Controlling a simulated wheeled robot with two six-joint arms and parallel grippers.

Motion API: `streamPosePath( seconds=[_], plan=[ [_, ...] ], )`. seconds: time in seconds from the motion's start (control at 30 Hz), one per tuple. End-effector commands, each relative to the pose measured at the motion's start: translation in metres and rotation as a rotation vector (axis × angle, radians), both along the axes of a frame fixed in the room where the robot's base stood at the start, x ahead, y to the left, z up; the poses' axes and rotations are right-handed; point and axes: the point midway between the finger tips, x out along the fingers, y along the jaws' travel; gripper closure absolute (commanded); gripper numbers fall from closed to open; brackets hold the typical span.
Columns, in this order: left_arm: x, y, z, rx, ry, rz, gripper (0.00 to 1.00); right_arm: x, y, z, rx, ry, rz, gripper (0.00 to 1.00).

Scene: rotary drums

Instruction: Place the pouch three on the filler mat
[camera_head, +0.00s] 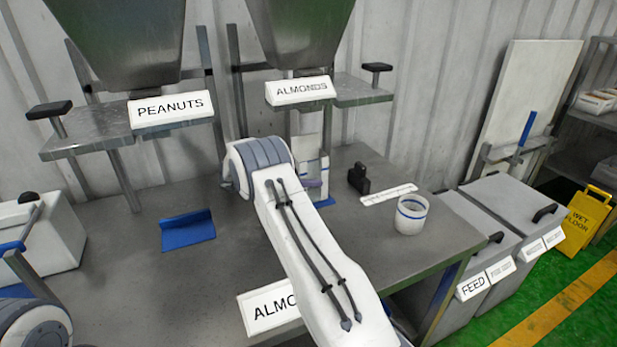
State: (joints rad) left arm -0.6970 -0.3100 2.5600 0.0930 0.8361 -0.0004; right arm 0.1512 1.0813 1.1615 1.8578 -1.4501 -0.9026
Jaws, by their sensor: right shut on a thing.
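A white pouch (311,148) with blue edging stands upright beneath the almonds hopper, just beyond my right wrist. My right gripper (314,184) is mostly hidden by its own wrist and is shut on the pouch at its lower part. A blue mat (328,201) shows in part at the pouch's foot; whether the pouch touches it I cannot tell. A second blue mat (187,230) with a raised back edge lies bare beneath the peanuts hopper. My left gripper is out of view; part of my left arm shows at the lower left corner.
An almonds sign (268,307) is at the front. A white machine (48,240) stands left. Shelves with hoppers overhang the back.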

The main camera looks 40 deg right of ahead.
Motion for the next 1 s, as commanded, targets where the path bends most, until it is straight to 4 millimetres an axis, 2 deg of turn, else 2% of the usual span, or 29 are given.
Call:
streamPosePath(
  seconds=[0.1,0.13,0.17,0.2,0.53,0.67,1.0],
  plan=[
    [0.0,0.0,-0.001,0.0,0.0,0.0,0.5,0.0,0.0,-0.004,0.0,0.001,0.0,0.92],
    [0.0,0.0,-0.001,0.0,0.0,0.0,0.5,0.0,0.0,-0.004,0.0,0.001,0.0,0.14],
    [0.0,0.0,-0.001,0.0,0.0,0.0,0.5,0.0,0.0,-0.004,0.0,0.001,0.0,0.02],
    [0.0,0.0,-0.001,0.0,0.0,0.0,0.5,0.0,0.0,-0.004,0.0,0.001,0.0,0.0],
    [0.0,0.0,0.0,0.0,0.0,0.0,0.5,0.001,0.002,0.002,0.0,0.0,0.001,0.0],
    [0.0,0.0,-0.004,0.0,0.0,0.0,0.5,0.006,0.022,0.006,0.0,0.0,0.004,0.0],
    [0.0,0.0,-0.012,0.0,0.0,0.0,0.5,0.022,0.088,0.027,0.0,-0.001,0.003,0.0]
  ],
)
